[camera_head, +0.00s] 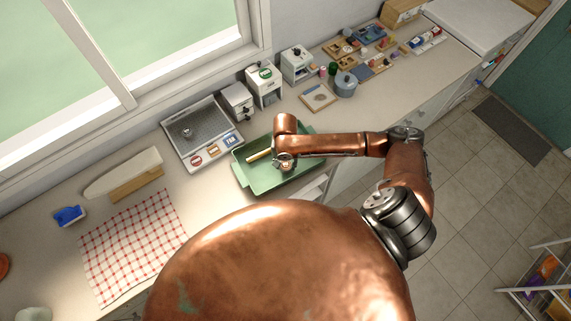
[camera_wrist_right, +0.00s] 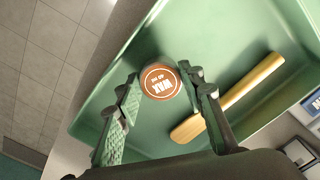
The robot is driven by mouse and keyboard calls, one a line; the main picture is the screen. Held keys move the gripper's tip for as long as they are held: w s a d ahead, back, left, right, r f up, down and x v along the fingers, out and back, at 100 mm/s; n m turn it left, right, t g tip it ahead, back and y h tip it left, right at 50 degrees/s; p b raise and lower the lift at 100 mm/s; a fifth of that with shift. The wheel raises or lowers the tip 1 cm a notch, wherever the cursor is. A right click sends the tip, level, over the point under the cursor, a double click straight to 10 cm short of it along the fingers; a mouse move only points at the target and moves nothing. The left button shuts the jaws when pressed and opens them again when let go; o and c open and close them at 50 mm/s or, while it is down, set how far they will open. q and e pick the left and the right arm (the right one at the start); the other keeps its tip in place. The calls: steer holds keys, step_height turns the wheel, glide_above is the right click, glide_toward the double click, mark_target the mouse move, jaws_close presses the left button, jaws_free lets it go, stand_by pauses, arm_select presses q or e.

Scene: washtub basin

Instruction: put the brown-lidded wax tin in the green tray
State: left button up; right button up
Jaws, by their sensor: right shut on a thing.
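The wax tin (camera_wrist_right: 161,82), with a brown lid lettered in white, is between the fingertips of my right gripper (camera_wrist_right: 163,88) in the right wrist view. The gripper is shut on it, and the tin is over the floor of the green tray (camera_wrist_right: 215,35). I cannot tell whether the tin touches the tray floor. In the head view my right gripper (camera_head: 285,163) is over the green tray (camera_head: 257,185), and my arm covers part of the tray. My left gripper is not in view.
A wooden-handled tool (camera_wrist_right: 240,92) lies in the tray beside the tin. A grey scale-like tray (camera_head: 203,132) stands left of the green tray. Small machines (camera_head: 264,87) line the wall behind. A red checked cloth (camera_head: 132,245) lies at the left on the counter.

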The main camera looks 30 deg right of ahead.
mark_target(285, 166)
steer(key=shift+f, duration=0.45)
steer(key=o, duration=1.2)
steer(key=shift+f, duration=0.1)
steer(key=shift+c, duration=0.2)
step_height(285, 166, up, 12)
steer(key=shift+b, duration=0.4)
